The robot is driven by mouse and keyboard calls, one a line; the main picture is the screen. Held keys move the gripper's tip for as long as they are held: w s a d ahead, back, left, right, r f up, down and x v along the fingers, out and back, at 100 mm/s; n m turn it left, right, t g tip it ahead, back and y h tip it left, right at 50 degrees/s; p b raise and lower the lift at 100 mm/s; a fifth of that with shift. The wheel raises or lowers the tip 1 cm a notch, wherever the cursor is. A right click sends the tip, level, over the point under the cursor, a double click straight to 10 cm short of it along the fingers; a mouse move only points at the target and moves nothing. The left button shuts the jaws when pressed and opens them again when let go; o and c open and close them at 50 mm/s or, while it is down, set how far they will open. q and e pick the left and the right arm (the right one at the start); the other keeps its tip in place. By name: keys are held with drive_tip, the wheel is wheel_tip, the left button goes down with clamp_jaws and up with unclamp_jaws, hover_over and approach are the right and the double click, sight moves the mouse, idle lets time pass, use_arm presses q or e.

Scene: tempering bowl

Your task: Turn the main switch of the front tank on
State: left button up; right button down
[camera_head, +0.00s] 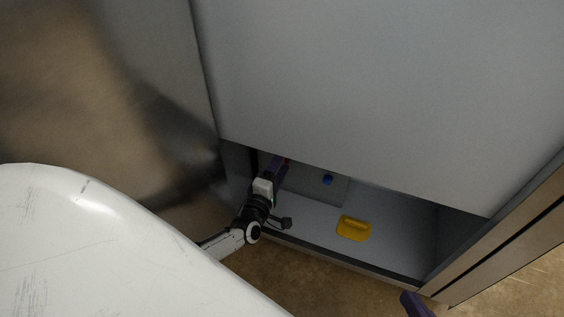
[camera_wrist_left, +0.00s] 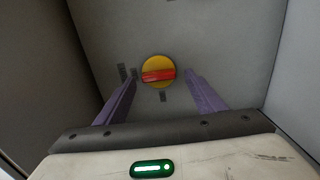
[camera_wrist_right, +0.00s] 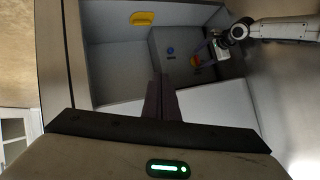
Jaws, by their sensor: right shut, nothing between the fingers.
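The main switch is a red handle on a round yellow disc (camera_wrist_left: 158,72), set in a grey panel in the left wrist view. Its red handle lies nearly level, slightly tilted. A small bit of red (camera_head: 287,161) shows by the left gripper in the head view. My left gripper (camera_wrist_left: 161,78) is open, its purple fingers on either side of the disc; I cannot tell whether they touch it. In the head view my left gripper (camera_head: 279,168) reaches inside the cabinet opening, partly hidden. My right gripper (camera_wrist_right: 162,80) is shut and empty, outside the opening.
A blue button (camera_head: 328,180) sits on the grey box (camera_head: 305,184) inside the cabinet. A yellow object (camera_head: 353,229) is on the cabinet floor. A large grey panel (camera_head: 370,90) hangs above the opening. A brownish metal surface (camera_head: 110,90) stands at left.

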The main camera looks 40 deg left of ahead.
use_arm(q)
drive_tip(key=p+v, duration=0.3)
drive_tip(key=v, duration=0.7)
use_arm(e)
drive_tip(key=shift+s+d+f+g+h, duration=0.1)
drive_tip(key=shift+d+f+g+h, duration=0.25)
drive_tip(key=shift+f, duration=0.35)
drive_tip(key=shift+s+d+f+g+h, duration=0.15)
drive_tip(key=shift+d+f+h, duration=0.2)
drive_tip(key=shift+d+f, duration=0.25)
use_arm(q)
drive_tip(key=shift+s+d, duration=0.1)
use_arm(e)
drive_tip(key=shift+w+a, duration=0.1)
drive_tip(key=shift+w, duration=0.05)
